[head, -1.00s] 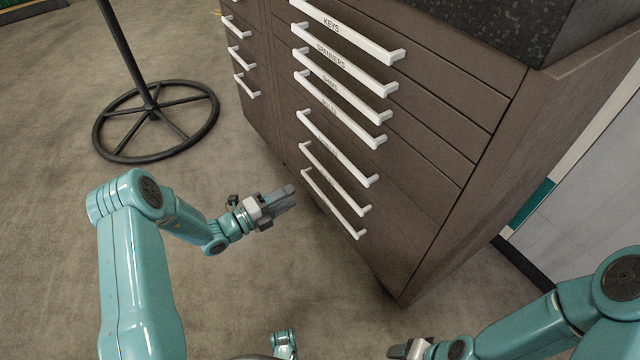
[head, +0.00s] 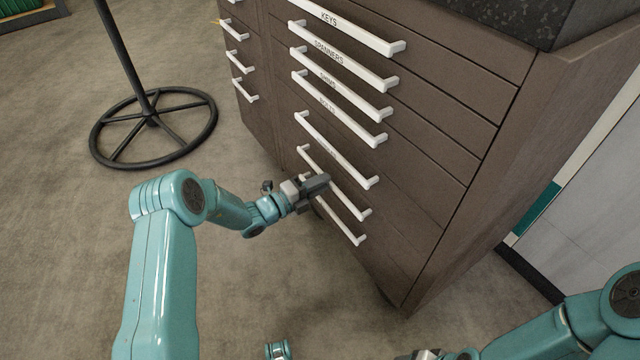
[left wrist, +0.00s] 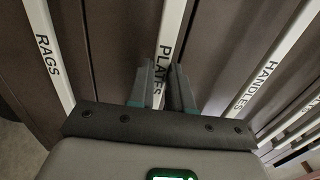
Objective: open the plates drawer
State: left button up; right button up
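The plates drawer's white handle (left wrist: 168,40), marked PLATES, runs between the two dark fingers of my left gripper (left wrist: 162,88) in the left wrist view. The fingers stand apart, with the handle seen in the gap; I cannot tell whether they touch it. In the head view my left gripper (head: 318,188) is at the second-lowest handle (head: 350,199) of the right column and hides part of it. The plates drawer looks shut, flush with its neighbours. My right gripper (head: 428,355) is cut off at the bottom edge, its fingers unclear.
The RAGS handle (left wrist: 50,55) and HANDLES handle (left wrist: 268,70) lie on either side of the plates handle. More drawers rise above in the brown cabinet (head: 470,130). A black round stand base (head: 150,130) is on the floor at left. Floor before the cabinet is clear.

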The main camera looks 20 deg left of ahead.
pick_arm(q)
grip_shut()
jog(key=p+v, duration=0.6)
jog(key=v, duration=2.7)
jog(key=shift+p, duration=0.3)
pick_arm(e)
notch_tip(320, 180, up, 6)
jog(key=s+a, duration=0.1)
jog(key=shift+s+a+g, duration=0.15)
jog(key=shift+s+g, duration=0.1)
jog(key=shift+g, duration=0.05)
pick_arm(q)
jog(key=shift+a, duration=0.1)
jog(key=o, duration=0.6)
grip_release()
